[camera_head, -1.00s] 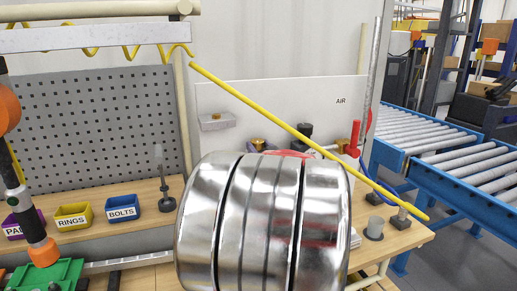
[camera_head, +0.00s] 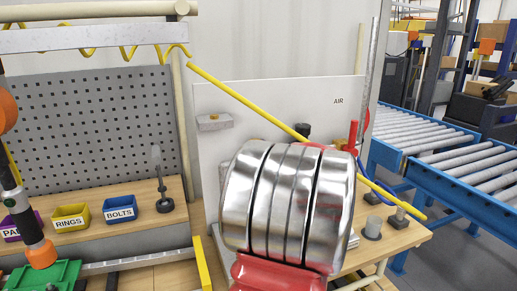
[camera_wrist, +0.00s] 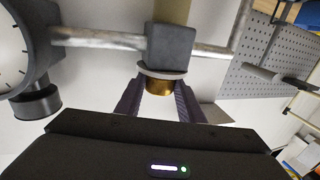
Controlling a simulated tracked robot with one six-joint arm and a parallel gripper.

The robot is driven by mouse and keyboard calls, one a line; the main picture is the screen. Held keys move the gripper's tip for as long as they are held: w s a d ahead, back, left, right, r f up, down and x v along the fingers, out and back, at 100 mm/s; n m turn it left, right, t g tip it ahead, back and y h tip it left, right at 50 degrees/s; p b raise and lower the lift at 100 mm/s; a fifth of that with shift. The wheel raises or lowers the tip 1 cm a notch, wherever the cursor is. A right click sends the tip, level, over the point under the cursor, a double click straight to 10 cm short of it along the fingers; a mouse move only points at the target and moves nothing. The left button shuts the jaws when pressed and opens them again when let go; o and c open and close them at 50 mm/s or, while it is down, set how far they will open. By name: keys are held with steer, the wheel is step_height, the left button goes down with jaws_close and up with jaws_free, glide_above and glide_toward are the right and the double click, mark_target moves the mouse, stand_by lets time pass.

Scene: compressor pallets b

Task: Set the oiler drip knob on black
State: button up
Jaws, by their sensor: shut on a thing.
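In the wrist view, a brass knob (camera_wrist: 158,87) sits under a pale grey disc on a dark block (camera_wrist: 171,46). My gripper (camera_wrist: 158,103) has its two dark fingers on either side of the knob, closed on it. A tan cylinder (camera_wrist: 172,10) stands on the other side of the block. No black mark for the knob can be made out. In the head view, my arm hides the gripper and this knob.
A metal pipe (camera_wrist: 95,37) runs through the block, with a round gauge (camera_wrist: 14,50) at left. In the head view, a red lever (camera_head: 352,135) and a black knob (camera_head: 303,130) show on the AIR panel (camera_head: 225,95). A yellow rod (camera_head: 245,98) slants across it.

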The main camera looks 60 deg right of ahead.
steer(key=shift+r, duration=0.15)
steer(key=o, duration=1.1)
steer(key=shift+c, duration=0.2)
steer(key=v, duration=1.3)
steer(key=shift+s+a, duration=0.2)
steer(key=shift+s, duration=0.1)
steer(key=shift+w, duration=0.15)
